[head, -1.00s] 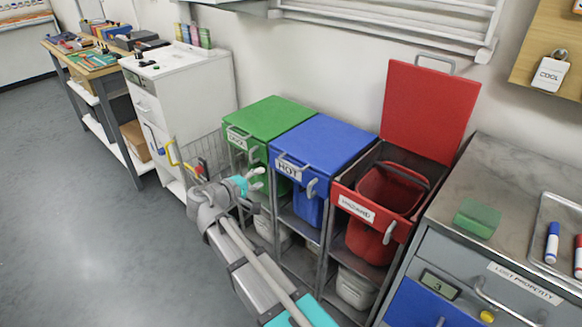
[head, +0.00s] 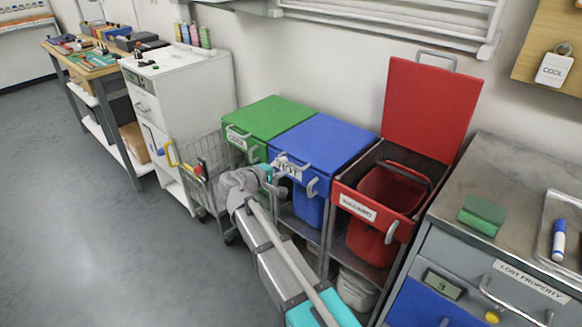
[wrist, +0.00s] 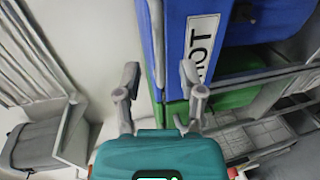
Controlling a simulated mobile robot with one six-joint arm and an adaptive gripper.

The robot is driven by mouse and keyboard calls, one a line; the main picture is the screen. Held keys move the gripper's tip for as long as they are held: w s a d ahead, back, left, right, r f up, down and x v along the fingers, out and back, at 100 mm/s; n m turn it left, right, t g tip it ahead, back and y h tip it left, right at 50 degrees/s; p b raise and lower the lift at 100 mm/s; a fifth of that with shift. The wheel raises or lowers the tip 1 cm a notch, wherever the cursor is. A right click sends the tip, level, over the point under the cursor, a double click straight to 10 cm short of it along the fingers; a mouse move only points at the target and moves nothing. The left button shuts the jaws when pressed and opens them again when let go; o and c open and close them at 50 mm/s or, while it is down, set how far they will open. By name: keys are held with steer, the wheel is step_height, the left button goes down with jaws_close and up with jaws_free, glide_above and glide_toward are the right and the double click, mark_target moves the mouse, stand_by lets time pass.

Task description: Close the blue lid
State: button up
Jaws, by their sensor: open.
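The blue lid (head: 322,138) lies flat and down on top of the blue bin (head: 308,205), which has a HOT label (head: 289,169) and pale handles on its front. My gripper (head: 279,174) is at the upper front of this bin, beside the label and below the lid's front edge. In the wrist view my gripper (wrist: 160,68) is open, with nothing between its fingers. Whether a finger touches the bin I cannot tell.
A green-lidded bin (head: 268,118) stands left of the blue one. The red bin (head: 352,208) on the right has its red lid (head: 425,105) raised. A wire cart (head: 205,172) stands left of my arm. The floor (head: 90,230) at left is clear.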

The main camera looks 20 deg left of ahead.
mark_target(289, 164)
steer(key=shift+b+x, duration=0.3)
steer(key=shift+x, duration=1.75)
jaws_close()
steer(key=shift+d, duration=0.25)
steer(key=shift+a+r, duration=0.15)
steer(key=shift+a, duration=0.05)
